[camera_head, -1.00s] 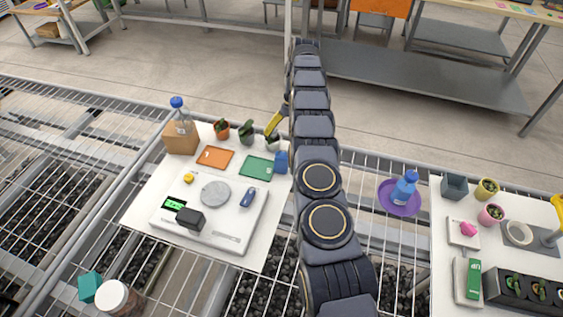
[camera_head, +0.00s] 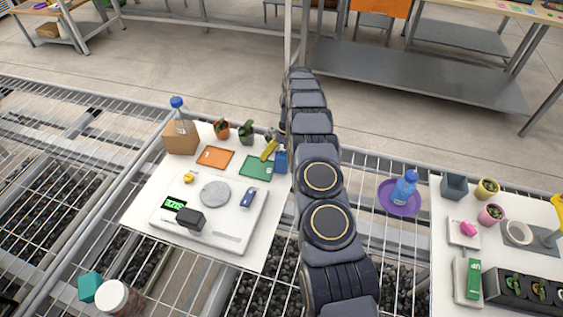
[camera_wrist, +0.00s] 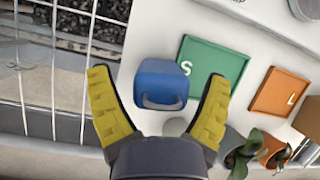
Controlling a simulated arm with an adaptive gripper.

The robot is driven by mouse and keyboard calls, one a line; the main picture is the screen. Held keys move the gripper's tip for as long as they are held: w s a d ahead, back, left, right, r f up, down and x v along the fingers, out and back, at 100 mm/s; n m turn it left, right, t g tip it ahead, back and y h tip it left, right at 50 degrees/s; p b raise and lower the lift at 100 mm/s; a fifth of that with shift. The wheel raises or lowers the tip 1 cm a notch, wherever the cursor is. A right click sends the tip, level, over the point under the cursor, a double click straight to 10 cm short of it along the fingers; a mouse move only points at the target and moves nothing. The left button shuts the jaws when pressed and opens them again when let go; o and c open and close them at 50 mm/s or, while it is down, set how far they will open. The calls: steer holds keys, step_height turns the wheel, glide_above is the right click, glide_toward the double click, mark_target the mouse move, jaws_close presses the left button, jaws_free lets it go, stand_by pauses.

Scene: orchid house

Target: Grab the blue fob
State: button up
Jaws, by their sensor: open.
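The blue fob (camera_head: 248,197) is a small elongated blue piece with a pale part. It lies on the right part of the white scale (camera_head: 226,236) in the head view; I do not see it in the wrist view. My gripper (camera_wrist: 158,76) is open and empty, its yellow fingers spread on either side of a blue padlock-like block (camera_wrist: 160,82) with a grey loop. In the head view one yellow finger (camera_head: 269,150) shows beside that blue block (camera_head: 281,161), beyond the fob. The rest of my gripper is hidden by my arm.
A green tray (camera_wrist: 228,58) marked S and an orange tray (camera_wrist: 280,92) marked L lie beside the block. A round grey disc (camera_head: 215,193), a black box (camera_head: 190,219) and a yellow piece (camera_head: 188,177) are near the fob. Small potted plants (camera_head: 222,130) stand at the back.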

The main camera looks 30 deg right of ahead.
steer(key=c, duration=1.2)
